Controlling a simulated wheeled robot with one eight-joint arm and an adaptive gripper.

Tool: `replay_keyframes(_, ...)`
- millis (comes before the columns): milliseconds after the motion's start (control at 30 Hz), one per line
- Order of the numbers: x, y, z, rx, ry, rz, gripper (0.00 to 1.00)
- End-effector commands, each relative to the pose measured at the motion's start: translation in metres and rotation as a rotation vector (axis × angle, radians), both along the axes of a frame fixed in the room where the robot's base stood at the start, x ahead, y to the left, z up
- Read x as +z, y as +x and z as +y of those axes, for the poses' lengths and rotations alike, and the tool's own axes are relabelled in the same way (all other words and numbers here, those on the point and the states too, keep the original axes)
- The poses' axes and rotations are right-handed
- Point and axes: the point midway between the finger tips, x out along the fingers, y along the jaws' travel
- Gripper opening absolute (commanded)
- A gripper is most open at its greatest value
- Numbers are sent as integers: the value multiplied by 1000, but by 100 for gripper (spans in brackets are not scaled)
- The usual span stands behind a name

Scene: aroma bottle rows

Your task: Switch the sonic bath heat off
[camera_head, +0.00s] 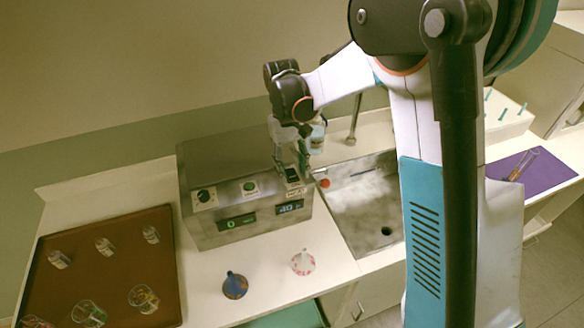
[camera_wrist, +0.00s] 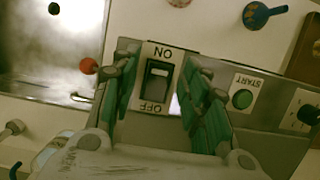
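The sonic bath (camera_head: 222,155) is a grey metal box on the counter. Its rocker switch (camera_wrist: 157,82) is black, in a plate marked ON and OFF, which appears upside down in the wrist view. The switch also shows at the right end of the bath top in the head view (camera_head: 292,174). I cannot tell for sure which way the rocker is tipped. My gripper (camera_wrist: 160,95) is open, pointing down, with its green-padded fingers on either side of the switch and nothing between them. It also shows over the bath's right end in the head view (camera_head: 290,160).
A green START button (camera_wrist: 243,98) and a black dial (camera_wrist: 307,114) sit beside the switch. The front displays (camera_head: 290,207) are lit. A sink (camera_head: 350,215) with a red knob (camera_head: 324,183) is to the right. A brown tray (camera_head: 105,275) with glassware is left. Two funnels (camera_head: 235,285) stand in front.

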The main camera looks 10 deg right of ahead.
Motion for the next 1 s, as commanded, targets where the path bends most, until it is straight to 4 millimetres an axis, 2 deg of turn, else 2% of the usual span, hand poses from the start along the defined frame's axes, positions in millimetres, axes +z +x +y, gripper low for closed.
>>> replay_keyframes(167,3,1,0,0,0,0,42)
replay_keyframes(267,11,3,1,0,0,0,42)
replay_keyframes(700,91,27,5,0,0,0,42)
replay_keyframes(833,105,32,6,0,0,0,42)
replay_keyframes(1000,114,34,7,0,0,0,42)
